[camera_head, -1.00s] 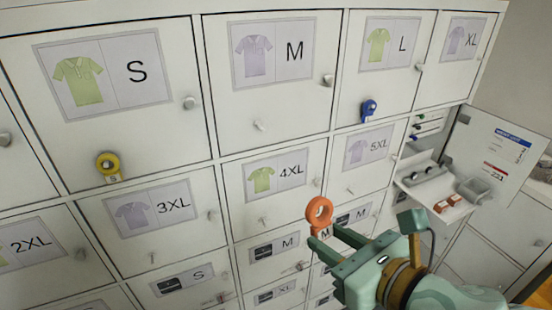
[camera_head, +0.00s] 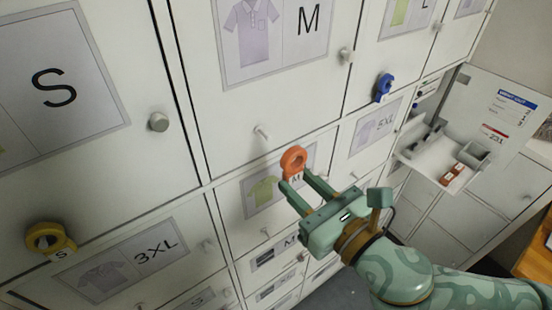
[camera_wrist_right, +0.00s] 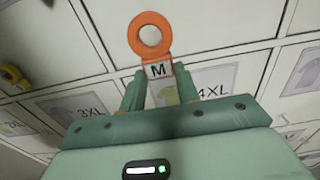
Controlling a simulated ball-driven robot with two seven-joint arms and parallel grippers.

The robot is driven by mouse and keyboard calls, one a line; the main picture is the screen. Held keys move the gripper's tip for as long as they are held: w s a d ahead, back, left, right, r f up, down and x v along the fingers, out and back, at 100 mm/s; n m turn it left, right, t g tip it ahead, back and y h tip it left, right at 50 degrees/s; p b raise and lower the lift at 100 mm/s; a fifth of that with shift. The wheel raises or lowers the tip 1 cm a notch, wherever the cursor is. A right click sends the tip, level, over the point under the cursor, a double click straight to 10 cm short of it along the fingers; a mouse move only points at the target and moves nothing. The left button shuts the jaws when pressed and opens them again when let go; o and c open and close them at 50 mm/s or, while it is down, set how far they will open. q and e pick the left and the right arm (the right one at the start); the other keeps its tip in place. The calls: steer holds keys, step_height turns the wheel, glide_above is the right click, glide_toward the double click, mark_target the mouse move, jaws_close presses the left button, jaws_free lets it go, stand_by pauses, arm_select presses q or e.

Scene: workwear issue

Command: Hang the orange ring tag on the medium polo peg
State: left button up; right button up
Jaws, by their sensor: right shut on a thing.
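The orange ring tag (camera_head: 293,160) has a round ring on top and a small plate marked M below. It also shows in the right wrist view (camera_wrist_right: 150,35), ring up. My right gripper (camera_head: 299,187) is shut on the plate of the tag and holds it in front of the 4XL door. The medium polo door (camera_head: 225,110) carries a label with a lilac polo and the letter M. Its peg (camera_head: 262,132) sticks out low on that door, above and left of the ring, apart from it. My left gripper is not in view.
A yellow ring tag (camera_head: 45,238) hangs on the S door and a blue one (camera_head: 383,88) on the L door. Round door knobs (camera_head: 347,56) stick out nearby. An open compartment with a shelf (camera_head: 437,160) is at the right.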

steer(key=shift+w+a, duration=0.2)
steer(key=shift+w, duration=0.1)
steer(key=shift+r, duration=0.15)
steer(key=shift+x, duration=1.05)
steer(key=shift+w+a+f, duration=0.25)
steer(key=shift+w+a, duration=0.2)
steer(key=shift+w, duration=0.05)
steer(key=shift+w+a, duration=0.35)
steer(key=shift+w, duration=0.2)
steer(key=shift+x, duration=1.05)
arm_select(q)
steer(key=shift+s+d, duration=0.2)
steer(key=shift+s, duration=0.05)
arm_select(e)
steer(key=shift+w+a+f, duration=0.25)
steer(key=shift+w, duration=0.15)
